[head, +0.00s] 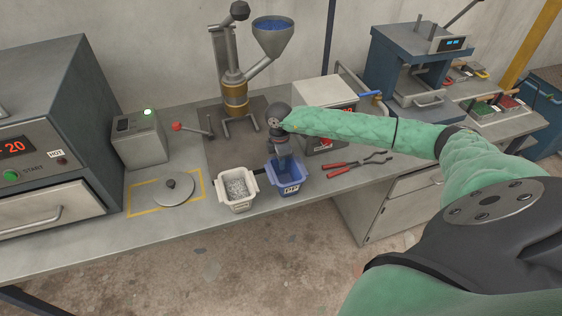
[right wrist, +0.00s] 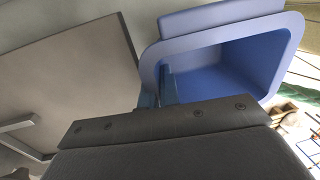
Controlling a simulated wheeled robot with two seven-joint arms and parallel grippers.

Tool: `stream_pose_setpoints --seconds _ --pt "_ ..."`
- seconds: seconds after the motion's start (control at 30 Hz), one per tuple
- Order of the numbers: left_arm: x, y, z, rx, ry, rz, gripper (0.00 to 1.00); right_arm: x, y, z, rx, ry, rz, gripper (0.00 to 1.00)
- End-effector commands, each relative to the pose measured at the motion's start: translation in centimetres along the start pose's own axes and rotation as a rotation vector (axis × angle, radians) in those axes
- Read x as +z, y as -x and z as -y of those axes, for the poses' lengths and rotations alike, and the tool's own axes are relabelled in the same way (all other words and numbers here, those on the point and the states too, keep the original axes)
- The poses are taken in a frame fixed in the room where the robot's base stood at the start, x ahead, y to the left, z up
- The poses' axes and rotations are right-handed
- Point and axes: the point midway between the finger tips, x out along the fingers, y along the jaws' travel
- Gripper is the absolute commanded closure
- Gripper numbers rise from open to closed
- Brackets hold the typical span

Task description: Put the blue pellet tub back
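The blue pellet tub (head: 289,187), marked PP, is near the front edge of the bench, right of a white tub. I cannot tell whether it rests on the bench or is just above it. My right gripper (head: 283,158) points down at its back rim. In the right wrist view the tub (right wrist: 225,65) is open-mouthed and its visible inside looks empty. The fingers of the right gripper (right wrist: 158,92) are close together at a rim corner, one outside and one inside the wall, so they look shut on it. My left gripper is out of view.
The white tub (head: 237,190) holds pale pellets. A round lid (head: 174,190) lies inside a yellow outline to the left. Red-handled tongs (head: 355,162) lie to the right. A hopper (head: 272,38) with blue pellets stands behind. The bench between lid and white tub is clear.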

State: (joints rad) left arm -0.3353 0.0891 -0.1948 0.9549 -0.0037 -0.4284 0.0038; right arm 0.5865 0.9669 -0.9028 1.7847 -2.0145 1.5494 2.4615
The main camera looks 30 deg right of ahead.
Motion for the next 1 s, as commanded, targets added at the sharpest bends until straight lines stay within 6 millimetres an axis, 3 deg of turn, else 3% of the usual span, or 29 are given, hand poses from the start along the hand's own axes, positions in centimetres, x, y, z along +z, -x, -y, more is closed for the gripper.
stream_pose_setpoints --seconds 0.07,0.2,0.5,0.7,0.8,1.0 --pt "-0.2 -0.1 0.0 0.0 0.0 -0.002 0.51 0.0 -0.2 0.0 0.0 0.0 0.0 1.0" --pt "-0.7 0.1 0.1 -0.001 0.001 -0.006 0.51 0.0 -0.1 0.0 0.0 0.0 0.0 0.75" --pt "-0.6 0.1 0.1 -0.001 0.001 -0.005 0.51 0.0 -0.1 0.0 0.0 0.0 0.0 0.75" --pt "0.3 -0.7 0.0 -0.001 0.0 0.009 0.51 0.0 1.3 -0.2 0.003 0.0 -0.002 0.75" --pt "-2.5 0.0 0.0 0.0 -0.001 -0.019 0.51 0.0 2.9 -0.1 0.004 0.001 -0.002 0.75" --pt "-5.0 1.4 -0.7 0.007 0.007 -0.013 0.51 0.0 6.7 -0.1 0.003 0.0 -0.001 0.75"
